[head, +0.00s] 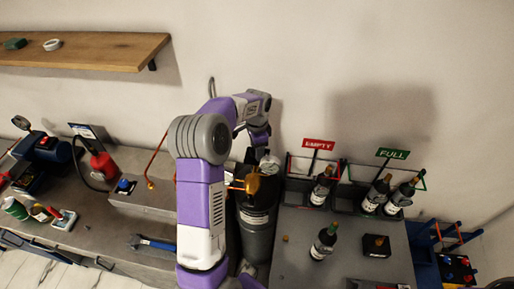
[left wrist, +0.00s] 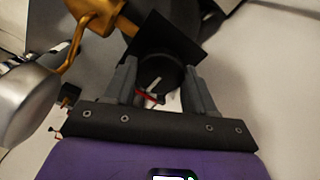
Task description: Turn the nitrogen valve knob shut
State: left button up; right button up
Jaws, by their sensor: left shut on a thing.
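The valve knob (left wrist: 157,76) is black and round with a white pointer line, and sits in front of a dark square plate (left wrist: 178,38) in the left wrist view. A small red mark shows near its lower edge. My left gripper (left wrist: 160,88) is shut on the knob, one finger on each side. In the head view, my left gripper (head: 261,138) is above the dark gas cylinder (head: 257,226), and my arm hides the knob. A brass fitting (head: 249,183) and a round silver gauge (head: 269,165) are by the cylinder top. My right gripper is not in view.
Dark bottles stand right of the cylinder, around racks signed EMPTY (head: 319,144) and FULL (head: 393,154). One bottle (head: 323,242) stands on the grey surface in front. A wooden shelf (head: 80,52) hangs above.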

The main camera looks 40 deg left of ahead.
pick_arm(q)
jog(key=shift+w, duration=0.1)
jog(key=o, duration=1)
jog(key=shift+o, duration=0.2)
jog(key=shift+r, duration=3.85)
